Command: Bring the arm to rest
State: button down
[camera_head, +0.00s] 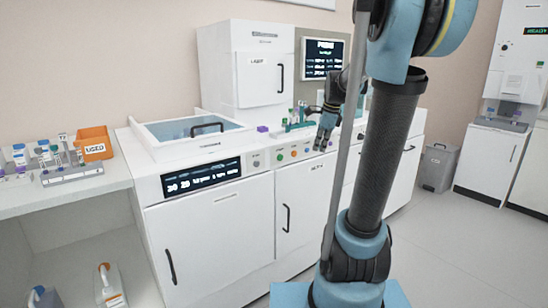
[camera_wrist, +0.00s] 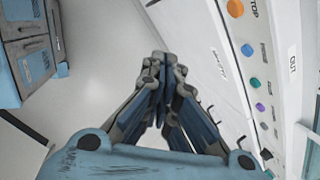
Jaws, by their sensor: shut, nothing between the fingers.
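My gripper (camera_head: 322,144) hangs in front of the white machine's control panel in the head view, with its fingers pointing down. In the wrist view my gripper (camera_wrist: 160,62) has its fingertips together and nothing between them. My arm rises from the base at the right of the head view and bends over towards the machine. The gripper appears clear of the machine's front, though the exact gap cannot be told.
The white machine (camera_head: 215,221) has a row of coloured buttons and a lidded basin (camera_head: 190,130). Tubes in a rack (camera_head: 298,121) stand behind the gripper. A side bench holds an orange bin (camera_head: 95,143) and tube racks. A grey bin (camera_head: 438,167) stands right; floor there is free.

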jog(key=s+f+n, duration=0.5)
jog(key=s+n, duration=0.1)
jog(key=s, duration=0.3)
jog(key=s+f+n+h, duration=0.1)
jog(key=s+f+n, duration=0.5)
jog(key=s, duration=0.4)
jog(key=s+f+n, duration=0.5)
jog(key=s+n, duration=0.2)
jog(key=s, duration=0.2)
jog(key=shift+s+d+f+n+h, duration=0.15)
jog(key=shift+s+d+n+h, duration=0.2)
jog(key=shift+s+n+h, duration=0.05)
